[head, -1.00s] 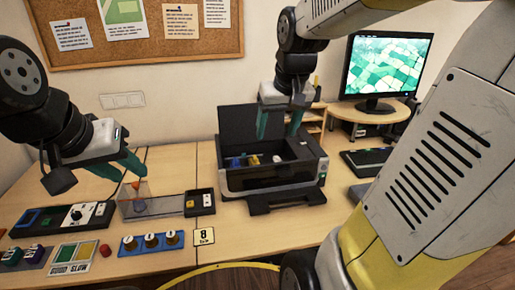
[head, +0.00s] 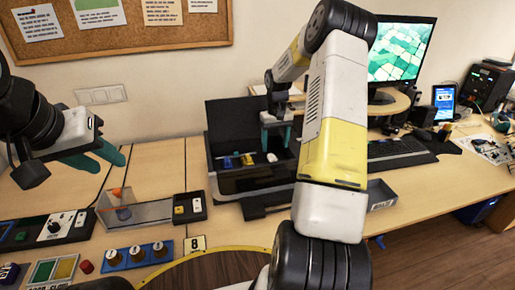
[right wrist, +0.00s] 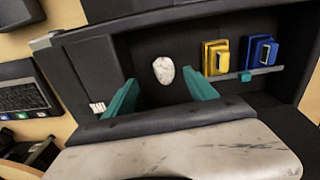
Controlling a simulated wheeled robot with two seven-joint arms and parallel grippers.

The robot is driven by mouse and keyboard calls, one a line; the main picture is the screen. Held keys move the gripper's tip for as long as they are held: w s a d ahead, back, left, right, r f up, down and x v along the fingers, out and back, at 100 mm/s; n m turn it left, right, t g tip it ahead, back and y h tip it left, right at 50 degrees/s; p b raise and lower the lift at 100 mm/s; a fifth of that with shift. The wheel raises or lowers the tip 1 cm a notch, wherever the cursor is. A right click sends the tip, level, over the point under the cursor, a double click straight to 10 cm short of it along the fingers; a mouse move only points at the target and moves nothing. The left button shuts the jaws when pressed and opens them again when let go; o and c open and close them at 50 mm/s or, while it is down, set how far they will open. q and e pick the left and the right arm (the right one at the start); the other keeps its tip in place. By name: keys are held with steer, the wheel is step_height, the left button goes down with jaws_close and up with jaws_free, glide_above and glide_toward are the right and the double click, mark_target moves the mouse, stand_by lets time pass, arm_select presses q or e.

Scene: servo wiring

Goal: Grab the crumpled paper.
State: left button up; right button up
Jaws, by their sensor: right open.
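The crumpled paper is a small white lump (right wrist: 163,69) inside the open black case. In the head view it shows as a small pale spot (head: 271,157) below my right gripper. My right gripper (head: 276,141) is open and hangs over the case. In the right wrist view its two teal fingers (right wrist: 160,82) lie on either side of the paper in the picture, with no visible contact. My left gripper (head: 112,160) looks open and empty, above the left part of the table near the clear box.
The black case (head: 222,184) has a raised lid and walls around the paper. Yellow (right wrist: 216,57) and blue (right wrist: 260,52) blocks stand right of the paper in the wrist view. A clear box (head: 140,213) stands left of the case; a grey tray (head: 381,194) lies to its right.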

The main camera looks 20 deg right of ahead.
mark_target(273, 156)
steer(key=f, duration=0.6)
steer(key=shift+a+f, duration=0.3)
steer(key=c, duration=1.4)
